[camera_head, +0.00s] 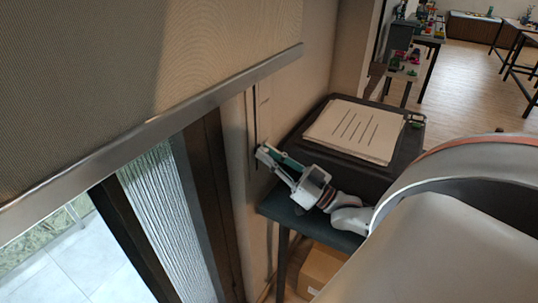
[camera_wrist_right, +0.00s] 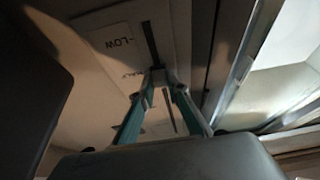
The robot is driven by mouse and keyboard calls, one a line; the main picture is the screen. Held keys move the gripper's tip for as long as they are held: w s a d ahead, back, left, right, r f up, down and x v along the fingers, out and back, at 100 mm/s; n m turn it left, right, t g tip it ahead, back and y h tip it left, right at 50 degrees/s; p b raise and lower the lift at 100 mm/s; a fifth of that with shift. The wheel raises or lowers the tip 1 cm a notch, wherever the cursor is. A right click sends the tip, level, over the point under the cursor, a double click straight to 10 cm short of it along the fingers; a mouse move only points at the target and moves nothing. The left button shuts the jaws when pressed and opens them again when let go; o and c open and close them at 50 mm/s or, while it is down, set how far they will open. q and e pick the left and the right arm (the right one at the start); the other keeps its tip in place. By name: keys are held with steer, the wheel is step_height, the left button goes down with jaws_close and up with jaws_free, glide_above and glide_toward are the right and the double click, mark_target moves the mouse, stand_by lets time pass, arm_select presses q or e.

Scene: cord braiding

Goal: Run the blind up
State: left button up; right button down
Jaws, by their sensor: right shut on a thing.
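The blind (camera_head: 120,70) is a tan sheet with a metal bottom bar (camera_head: 150,130). It covers the upper part of the window in the head view, and the glass (camera_head: 80,250) below the bar is bare. A pale wall panel (camera_wrist_right: 108,50) beside the window has the marking "LOW" and a dark upright strip (camera_wrist_right: 150,42), which also shows in the head view (camera_head: 255,110). My right gripper (camera_head: 264,156) is at this strip; in the wrist view its fingertips (camera_wrist_right: 158,76) are closed together on it. The fingertips hide the pinched part. My left gripper is not in view.
A cardboard box (camera_head: 320,268) is underneath. The dark window frame (camera_head: 212,190) is close to the left.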

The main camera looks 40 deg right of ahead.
step_height(320, 180, up, 9)
steer(key=p, duration=0.7)
steer(key=shift+r, duration=0.15)
step_height(320, 180, up, 15)
steer(key=shift+f+p, duration=0.1)
steer(key=shift+p, duration=0.55)
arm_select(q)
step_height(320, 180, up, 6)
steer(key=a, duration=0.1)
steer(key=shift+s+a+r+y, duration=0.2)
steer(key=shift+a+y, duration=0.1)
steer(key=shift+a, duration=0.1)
arm_select(e)
steer(key=shift+r, duration=0.35)
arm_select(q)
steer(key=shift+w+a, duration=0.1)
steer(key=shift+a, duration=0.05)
arm_select(e)
steer(key=c, duration=2)
jaws_free()
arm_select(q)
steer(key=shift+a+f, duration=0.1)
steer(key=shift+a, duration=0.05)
arm_select(e)
steer(key=shift+o, duration=0.2)
